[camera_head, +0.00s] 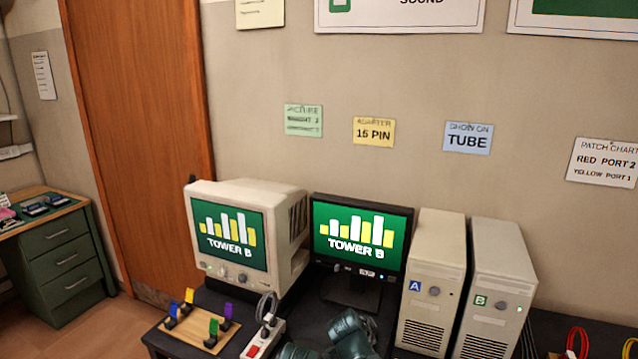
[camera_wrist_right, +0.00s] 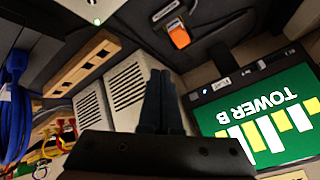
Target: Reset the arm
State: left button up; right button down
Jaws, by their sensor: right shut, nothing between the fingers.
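My right gripper (camera_wrist_right: 160,75) shows in the wrist view with its two dark fingers together and nothing between them. That view appears upside down, with the flat monitor's TOWER B screen (camera_wrist_right: 262,112) to the right of the fingers and the pale vented tower fronts (camera_wrist_right: 126,84) to their left. In the head view, dark teal parts of my arm (camera_head: 350,336) show at the bottom edge, in front of the flat monitor (camera_head: 360,232); the fingers cannot be made out there. My left gripper is in neither view.
A CRT monitor (camera_head: 246,235), also showing TOWER B, stands left of the flat monitor. Tower A (camera_head: 435,270) and tower B (camera_head: 495,280) stand to the right. A board with coloured levers (camera_head: 180,338) and a power strip (camera_head: 262,338) lie in front. Cables (camera_head: 577,342) are at lower right.

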jog(key=s+a+f+n+g+y, duration=0.1)
jog(key=s+a+f+n+g, duration=0.1)
jog(key=s+n, duration=0.3)
jog(key=s+a+f+n+g+y, duration=0.1)
jog(key=s+a+f+n+g, duration=0.1)
jog(key=s+n, duration=0.4)
jog(key=s+a+f+n+g+y, duration=0.1)
jog(key=s+n, duration=0.4)
jog(key=s, duration=0.5)
jog(key=a+f+g, duration=0.1)
jog(key=g, duration=0.1)
jog(key=shift+s+a+g, duration=0.25)
jog(key=shift+s+g, duration=0.1)
jog(key=shift+g, duration=0.05)
dwell(5.3)
